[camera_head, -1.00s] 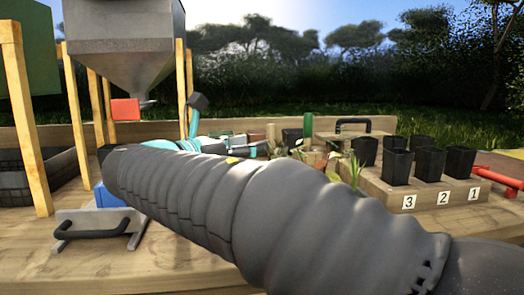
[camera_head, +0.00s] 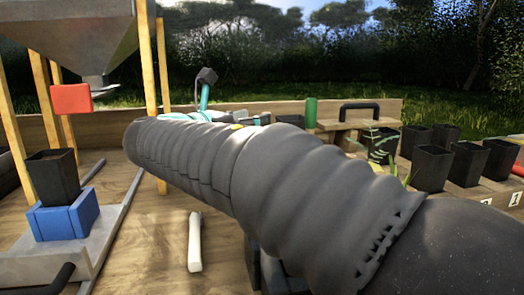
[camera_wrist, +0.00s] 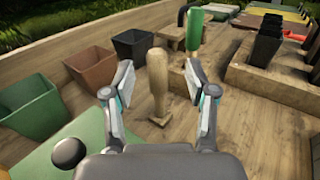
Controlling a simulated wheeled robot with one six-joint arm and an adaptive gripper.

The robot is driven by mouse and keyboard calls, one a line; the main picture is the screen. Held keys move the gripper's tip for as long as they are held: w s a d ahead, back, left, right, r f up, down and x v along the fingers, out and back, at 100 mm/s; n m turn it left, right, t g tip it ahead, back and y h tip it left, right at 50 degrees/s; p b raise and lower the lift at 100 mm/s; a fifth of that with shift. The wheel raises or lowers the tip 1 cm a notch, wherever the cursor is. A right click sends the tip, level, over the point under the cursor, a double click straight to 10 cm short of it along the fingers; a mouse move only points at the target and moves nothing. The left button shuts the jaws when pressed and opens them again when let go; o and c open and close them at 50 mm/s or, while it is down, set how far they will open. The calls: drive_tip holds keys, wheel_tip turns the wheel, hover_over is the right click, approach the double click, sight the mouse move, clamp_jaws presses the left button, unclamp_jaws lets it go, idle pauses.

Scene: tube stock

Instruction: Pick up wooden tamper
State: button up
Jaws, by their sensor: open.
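My gripper (camera_wrist: 158,78) is open, with one finger on each side of the tamper in the picture. Gaps show between the fingers and the tamper, so it is not held. In the head view my arm's dark ribbed sleeve hides the gripper, and I cannot make out the tamper there.
Brown (camera_wrist: 92,66), dark (camera_wrist: 132,45) and green (camera_wrist: 30,105) pots line the left. A wooden rack (camera_wrist: 270,80) stands right. A black pot sits in a blue holder (camera_head: 63,217) under the hopper (camera_head: 70,35).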

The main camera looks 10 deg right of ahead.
drive_tip(key=shift+x, duration=2.9)
drive_tip(key=shift+w+a+r, duration=0.1)
drive_tip(key=shift+w+a, duration=0.05)
drive_tip(key=shift+c, duration=0.3)
clamp_jaws()
